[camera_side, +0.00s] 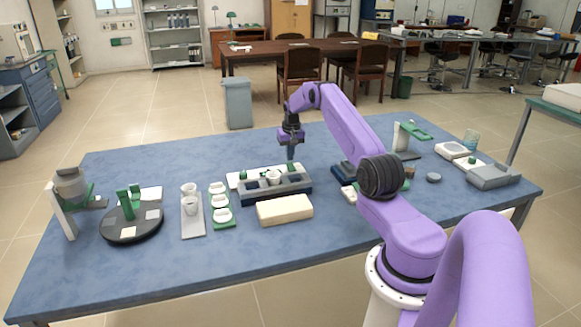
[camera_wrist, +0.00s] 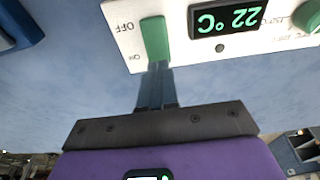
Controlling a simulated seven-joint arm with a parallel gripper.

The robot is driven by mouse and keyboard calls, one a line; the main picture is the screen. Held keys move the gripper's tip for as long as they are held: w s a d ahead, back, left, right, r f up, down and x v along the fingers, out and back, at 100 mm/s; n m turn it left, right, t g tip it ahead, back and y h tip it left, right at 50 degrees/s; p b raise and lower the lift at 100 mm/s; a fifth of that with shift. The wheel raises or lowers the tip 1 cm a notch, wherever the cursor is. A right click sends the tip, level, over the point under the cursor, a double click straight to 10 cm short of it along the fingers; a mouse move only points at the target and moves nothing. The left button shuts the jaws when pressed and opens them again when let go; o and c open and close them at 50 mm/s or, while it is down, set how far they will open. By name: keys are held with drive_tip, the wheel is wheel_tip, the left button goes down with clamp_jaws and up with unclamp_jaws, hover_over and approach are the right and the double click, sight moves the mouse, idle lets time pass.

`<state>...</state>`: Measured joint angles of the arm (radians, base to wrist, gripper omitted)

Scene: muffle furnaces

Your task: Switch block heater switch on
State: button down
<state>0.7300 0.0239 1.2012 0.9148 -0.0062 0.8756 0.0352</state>
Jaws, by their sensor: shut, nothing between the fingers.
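The block heater shows in the wrist view as a white panel (camera_wrist: 180,35), turned upside down. On it is a green switch (camera_wrist: 155,38) beside OFF and ON labels, and a display (camera_wrist: 227,18) reading 22 °C. My gripper (camera_wrist: 155,68) is shut and empty, its fingertips at the ON-label end of the switch. Contact and the switch's position cannot be told. In the side view, my gripper (camera_side: 291,158) points down at the far edge of the grey block heater (camera_side: 285,189), which holds white crucibles. The switch is too small to tell there.
A cream block (camera_side: 285,210) lies close in front of the heater. A green rack with white dishes (camera_side: 221,205) and a grey tray with cups (camera_side: 193,222) stand to its left. Other equipment stands right of my arm. The blue table's front left is clear.

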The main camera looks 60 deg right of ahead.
sight(290, 163)
drive_tip(key=shift+f, duration=1.2)
idle(1.1)
drive_tip(key=shift+r, duration=3.65)
